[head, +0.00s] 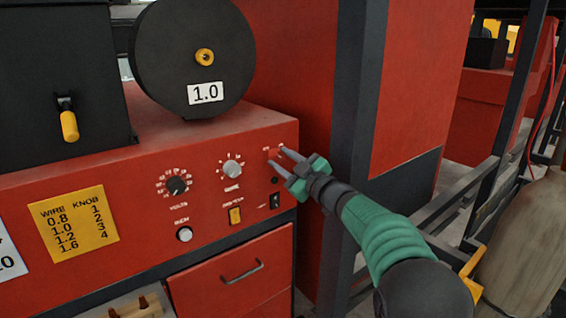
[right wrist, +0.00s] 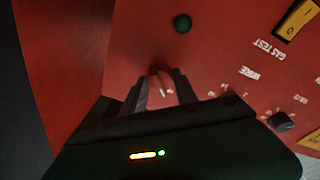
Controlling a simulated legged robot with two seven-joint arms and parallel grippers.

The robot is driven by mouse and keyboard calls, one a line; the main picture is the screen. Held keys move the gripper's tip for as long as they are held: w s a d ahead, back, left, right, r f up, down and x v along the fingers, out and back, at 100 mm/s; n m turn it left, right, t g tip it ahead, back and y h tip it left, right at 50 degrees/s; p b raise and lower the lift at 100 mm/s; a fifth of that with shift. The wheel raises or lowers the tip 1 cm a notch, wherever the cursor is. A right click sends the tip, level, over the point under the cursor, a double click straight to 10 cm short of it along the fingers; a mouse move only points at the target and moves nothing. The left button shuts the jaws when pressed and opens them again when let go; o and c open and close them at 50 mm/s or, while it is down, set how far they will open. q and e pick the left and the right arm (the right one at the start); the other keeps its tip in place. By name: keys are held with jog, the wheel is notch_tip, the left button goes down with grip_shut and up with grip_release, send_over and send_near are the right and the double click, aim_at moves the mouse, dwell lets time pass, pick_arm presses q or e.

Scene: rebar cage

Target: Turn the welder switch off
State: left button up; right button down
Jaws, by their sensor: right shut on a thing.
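The red welder switch (head: 272,154) is a small red knob near the upper right corner of the red welder's front panel (head: 130,215). My right gripper (head: 279,158) reaches in from the right, with its two grey fingers at the switch. In the right wrist view the fingers close around the small red knob (right wrist: 160,81), one on each side. Which way the switch is set cannot be read, because the fingers cover part of it and its labels. My left gripper is in neither view.
A dark round button (right wrist: 182,23) lies close by. A dark post (head: 352,130) stands right of the welder. A drawer handle (head: 242,272) sticks out below.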

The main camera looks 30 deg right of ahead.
jog(key=shift+f, duration=0.3)
jog(key=c, duration=1.2)
grip_release()
jog(key=shift+o, duration=1.2)
jog(key=shift+w+r, duration=0.1)
jog(key=shift+w, duration=0.05)
jog(key=s+d+f+b, duration=0.1)
jog(key=s+b, duration=0.2)
jog(key=s, duration=1.3)
jog(key=shift+s+d+f, duration=0.25)
jog(key=shift+s+f, duration=0.1)
jog(key=shift+f, duration=0.05)
jog(key=shift+w, duration=0.1)
